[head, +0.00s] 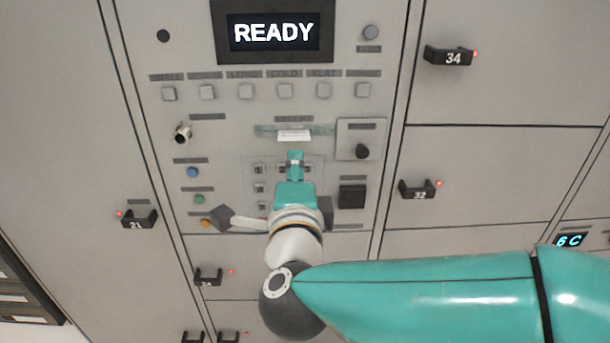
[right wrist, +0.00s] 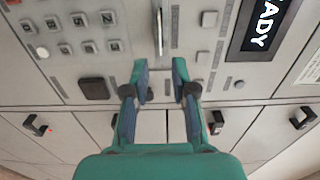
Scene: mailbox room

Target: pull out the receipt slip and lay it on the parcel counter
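The receipt slip (head: 294,135) is a small white strip sticking out of a translucent greenish slot on the grey mailbox panel, below the READY screen. In the right wrist view the slip (right wrist: 159,32) shows nearly edge-on as a thin pale strip beyond the fingertips. My right gripper (head: 295,158) is just below the slip in the head view. In the right wrist view my right gripper (right wrist: 160,78) has its fingers apart with nothing between them; the slip is ahead of the gap. My left gripper and the parcel counter are not in view.
The READY screen (head: 274,32) and a row of square buttons (head: 246,91) are above the slot. A black knob (head: 362,151) on a raised plate is to its right. A keypad (head: 259,188) is partly hidden by my gripper. Locker doors with black handles (head: 417,189) surround the panel.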

